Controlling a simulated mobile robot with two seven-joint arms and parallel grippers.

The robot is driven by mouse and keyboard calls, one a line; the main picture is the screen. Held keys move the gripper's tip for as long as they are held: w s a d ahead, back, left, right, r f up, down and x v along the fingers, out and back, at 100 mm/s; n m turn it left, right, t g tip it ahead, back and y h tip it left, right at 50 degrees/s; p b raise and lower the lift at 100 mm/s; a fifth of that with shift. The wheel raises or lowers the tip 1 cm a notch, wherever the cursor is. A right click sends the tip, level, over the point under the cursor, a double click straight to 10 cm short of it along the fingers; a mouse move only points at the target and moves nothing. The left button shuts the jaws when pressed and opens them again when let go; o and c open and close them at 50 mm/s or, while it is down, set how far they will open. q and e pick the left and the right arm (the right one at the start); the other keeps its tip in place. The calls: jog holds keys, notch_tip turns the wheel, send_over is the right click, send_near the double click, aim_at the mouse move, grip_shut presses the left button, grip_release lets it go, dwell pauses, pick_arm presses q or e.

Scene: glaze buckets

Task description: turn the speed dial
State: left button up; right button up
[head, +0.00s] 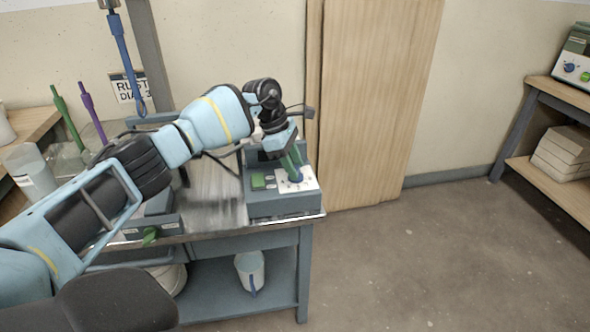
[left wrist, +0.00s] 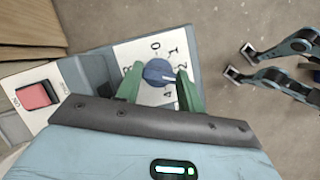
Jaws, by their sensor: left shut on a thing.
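The speed dial (left wrist: 158,72) is a round blue knob on a white panel (left wrist: 133,50) with printed numbers around it. In the left wrist view a pale mark on the knob points right, near the 2. My left gripper (left wrist: 157,83) has its two green fingers on either side of the knob, shut on it. In the head view my left gripper (head: 292,172) reaches down to the dial (head: 296,179) on top of a grey-blue machine (head: 283,204). The fingers cover part of the knob there.
A red rocker switch (left wrist: 37,95) sits beside the dial panel. The machine stands at the right end of a metal-topped bench (head: 214,185). A white pitcher (head: 250,269) stands on the lower shelf. A wooden board (head: 372,100) leans behind; the floor at right is clear.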

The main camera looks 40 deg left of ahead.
pick_arm(q)
jog(key=shift+w+m+g+b, duration=0.1)
jog(key=shift+m+g+b, duration=0.3)
jog(key=shift+m+b, duration=0.7)
jog(key=shift+m, duration=0.3)
jog(key=o, duration=1)
